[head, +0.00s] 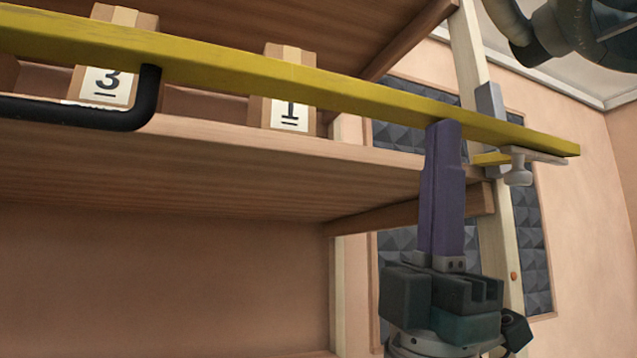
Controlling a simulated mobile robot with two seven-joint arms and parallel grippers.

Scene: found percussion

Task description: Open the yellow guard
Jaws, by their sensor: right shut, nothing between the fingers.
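The yellow guard (340,93) is a long flat bar crossing in front of a wooden shelf, from the upper left down to the right. A black handle (140,105) hangs from it at the left. Its right end lies at a metal latch with a pale knob (519,172) on the shelf post. My right gripper (445,128) is shut and empty, pointing up, with purple fingers. Its tips are at the bar's lower edge, left of the latch; I cannot tell whether they touch. My left gripper is not in view.
Cardboard boxes stand on the shelf (250,175) behind the bar, one marked 3 (105,85) and one marked 1 (289,108). A pale upright post (495,225) stands right of my gripper. Dark foam panels (400,210) are on the wall behind.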

